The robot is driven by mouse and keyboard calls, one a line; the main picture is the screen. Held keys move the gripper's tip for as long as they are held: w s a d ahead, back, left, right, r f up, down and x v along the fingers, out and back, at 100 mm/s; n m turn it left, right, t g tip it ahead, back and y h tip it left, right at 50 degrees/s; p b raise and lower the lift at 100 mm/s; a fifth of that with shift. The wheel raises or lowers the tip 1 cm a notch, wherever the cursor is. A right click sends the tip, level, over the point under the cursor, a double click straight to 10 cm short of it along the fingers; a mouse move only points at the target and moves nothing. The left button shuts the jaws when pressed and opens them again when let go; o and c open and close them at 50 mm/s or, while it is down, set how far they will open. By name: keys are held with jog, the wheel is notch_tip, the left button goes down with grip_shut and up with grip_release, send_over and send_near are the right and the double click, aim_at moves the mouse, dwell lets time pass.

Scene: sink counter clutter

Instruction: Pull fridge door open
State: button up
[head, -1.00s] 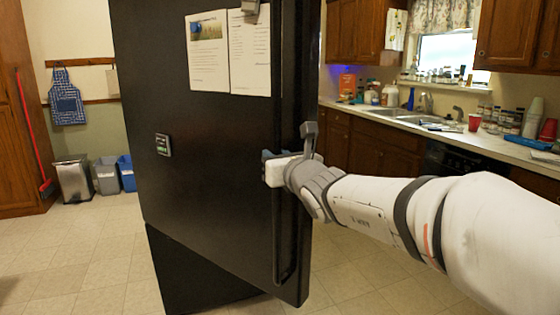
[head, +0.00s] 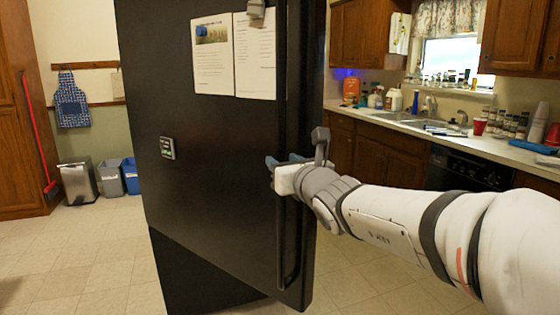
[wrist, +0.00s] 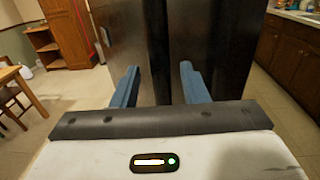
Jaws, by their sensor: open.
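The black fridge door (head: 215,150) fills the middle of the head view. It stands swung out from the black lower body (head: 195,275) of the fridge, so it looks partly open. Its long vertical handle (head: 284,245) runs along the right edge. My gripper (head: 272,163) is at the handle, about midway up the door. In the wrist view, my gripper (wrist: 160,72) has its two blue fingers apart, with a dark vertical bar (wrist: 156,50), apparently the handle, between them. I cannot tell whether a finger touches it. The handle's middle is partly hidden by my gripper.
A counter (head: 490,145) with a sink, a red cup (head: 479,127) and jars runs along the right. A metal bin (head: 78,182) and blue bin (head: 130,176) stand at the far left. Tiled floor (head: 70,255) is clear at left. The wrist view shows a wooden chair (wrist: 12,95).

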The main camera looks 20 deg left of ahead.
jog(key=v, duration=0.5)
jog(key=shift+s+d, duration=0.2)
jog(key=shift+s, duration=0.05)
jog(key=shift+c, duration=0.4)
